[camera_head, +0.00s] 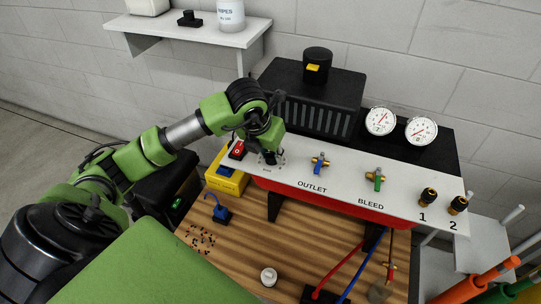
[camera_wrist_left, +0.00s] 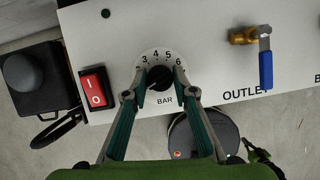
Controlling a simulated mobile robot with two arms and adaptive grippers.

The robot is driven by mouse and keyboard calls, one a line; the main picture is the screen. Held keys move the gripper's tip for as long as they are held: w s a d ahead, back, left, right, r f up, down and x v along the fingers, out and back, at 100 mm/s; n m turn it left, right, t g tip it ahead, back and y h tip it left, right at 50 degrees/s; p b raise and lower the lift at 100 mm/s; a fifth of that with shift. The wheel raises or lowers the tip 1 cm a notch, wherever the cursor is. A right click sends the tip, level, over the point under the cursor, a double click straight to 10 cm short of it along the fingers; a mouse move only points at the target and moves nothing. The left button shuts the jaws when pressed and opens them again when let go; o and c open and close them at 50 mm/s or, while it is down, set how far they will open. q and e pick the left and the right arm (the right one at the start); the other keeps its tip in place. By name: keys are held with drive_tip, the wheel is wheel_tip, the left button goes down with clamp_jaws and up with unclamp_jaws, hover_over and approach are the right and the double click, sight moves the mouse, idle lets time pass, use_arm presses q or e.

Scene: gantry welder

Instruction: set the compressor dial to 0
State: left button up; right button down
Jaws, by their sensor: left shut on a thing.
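The compressor dial (camera_wrist_left: 158,78) is a black knob on a round pale scale on the white panel, above the word BAR. The numbers 3, 4, 5 and 6 show along the top of its scale; the lower numbers are hidden by the fingers, and I cannot read the pointer surely. My left gripper (camera_wrist_left: 160,93) is shut on the dial, one finger on each side of the knob. In the head view the left gripper (camera_head: 268,153) is at the left end of the panel (camera_head: 335,181) and mostly covers the dial. My right gripper is not in view.
A red rocker switch (camera_wrist_left: 95,88) sits left of the dial. A blue-handled OUTLET valve (camera_head: 320,163) and green-handled BLEED valve (camera_head: 376,178) are to the right. Two white gauges (camera_head: 381,121) stand behind the panel. A wooden bench (camera_head: 265,240) with small parts lies below.

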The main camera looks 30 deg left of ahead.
use_arm(q)
drive_tip(key=shift+n, duration=0.6)
drive_tip(key=shift+y, duration=0.3)
drive_tip(key=o, duration=1.1)
drive_tip(key=v, duration=1.2)
